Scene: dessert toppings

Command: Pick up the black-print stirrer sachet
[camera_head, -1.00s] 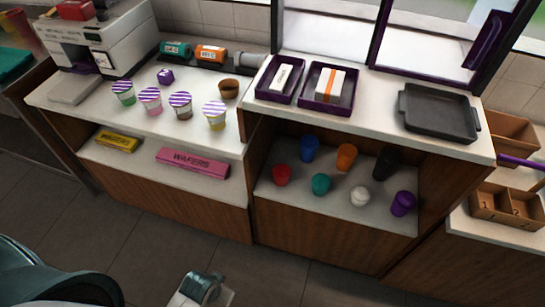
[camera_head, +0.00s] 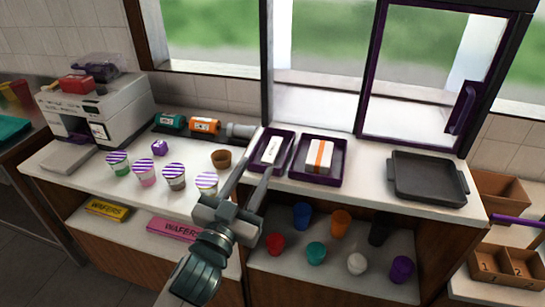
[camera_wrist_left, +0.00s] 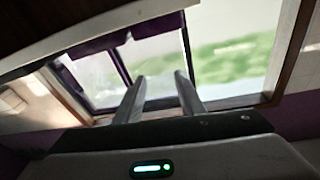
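The black-print stirrer sachet (camera_head: 270,149), white with dark print, lies in the left purple tray (camera_head: 261,165) on the counter. A white packet with an orange band (camera_head: 319,155) is in the right purple tray (camera_head: 321,183). My left gripper (camera_head: 254,170) is in front of the left tray in the head view, fingers pointing up and away, apart and empty. In the left wrist view its two fingers (camera_wrist_left: 160,95) show a gap between them, facing the window; the sachet cannot be made out there. My right gripper is not in view.
Striped cups (camera_head: 174,176) and a brown bowl (camera_head: 221,158) stand left of the trays. A dark grey tray (camera_head: 428,177) lies to the right. Coloured cups (camera_head: 316,253) sit on the shelf below. The purple-framed window (camera_head: 432,70) rises behind the counter.

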